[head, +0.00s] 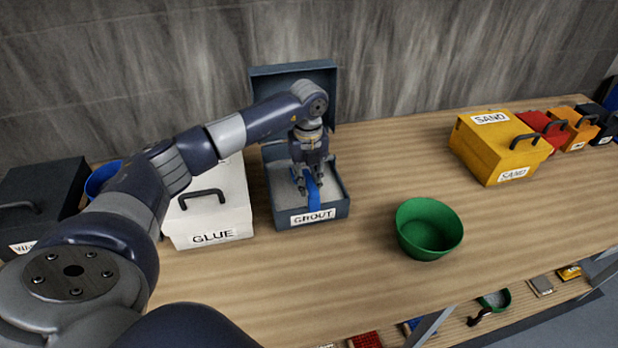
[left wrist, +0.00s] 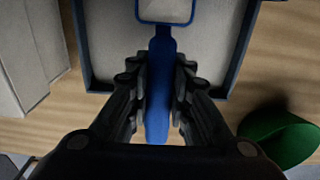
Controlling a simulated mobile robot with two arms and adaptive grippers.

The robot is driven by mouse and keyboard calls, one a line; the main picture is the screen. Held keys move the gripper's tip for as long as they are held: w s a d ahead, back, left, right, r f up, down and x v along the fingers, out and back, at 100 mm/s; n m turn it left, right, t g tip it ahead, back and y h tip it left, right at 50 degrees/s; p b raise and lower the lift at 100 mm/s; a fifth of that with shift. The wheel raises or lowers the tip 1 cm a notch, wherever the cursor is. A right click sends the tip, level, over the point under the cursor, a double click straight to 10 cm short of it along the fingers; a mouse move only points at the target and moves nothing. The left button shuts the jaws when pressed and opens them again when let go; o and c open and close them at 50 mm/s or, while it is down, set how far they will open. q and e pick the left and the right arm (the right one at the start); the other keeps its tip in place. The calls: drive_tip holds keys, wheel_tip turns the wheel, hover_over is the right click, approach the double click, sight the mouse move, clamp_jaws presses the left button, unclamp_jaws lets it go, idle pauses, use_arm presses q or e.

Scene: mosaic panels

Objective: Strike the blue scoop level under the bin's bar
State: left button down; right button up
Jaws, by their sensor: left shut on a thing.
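My left gripper (head: 308,182) is over the open grout bin (head: 335,212), pointing down. It is shut on the handle of the blue scoop (head: 314,196). In the left wrist view the scoop's handle (left wrist: 158,110) runs between the fingers (left wrist: 158,90). Its blue-rimmed bowl shows at the top edge, with a pale grey surface inside the rim. The grey grout (head: 335,186) lies in the bin around and below it. I cannot clearly make out the bin's bar; the arm covers part of the bin. My right gripper is not in view.
The bin's lid (head: 290,75) stands open behind. A white GLUE box (head: 222,212) is close on the left. A green bowl (head: 428,228) stands to the right, with clear table around it. A yellow SAND box (head: 492,150) and smaller boxes stand farther right.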

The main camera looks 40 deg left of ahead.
sight(314, 189)
use_arm(q)
drive_tip(key=shift+s+d, duration=0.4)
drive_tip(key=shift+d, duration=0.1)
drive_tip(key=shift+s+d+p, duration=0.85)
drive_tip(key=shift+s+d, duration=0.4)
drive_tip(key=shift+d, duration=0.3)
drive_tip(key=shift+r+p, duration=1.55)
drive_tip(key=shift+r, duration=0.9)
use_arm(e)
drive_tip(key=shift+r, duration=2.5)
use_arm(q)
drive_tip(key=shift+f, duration=0.1)
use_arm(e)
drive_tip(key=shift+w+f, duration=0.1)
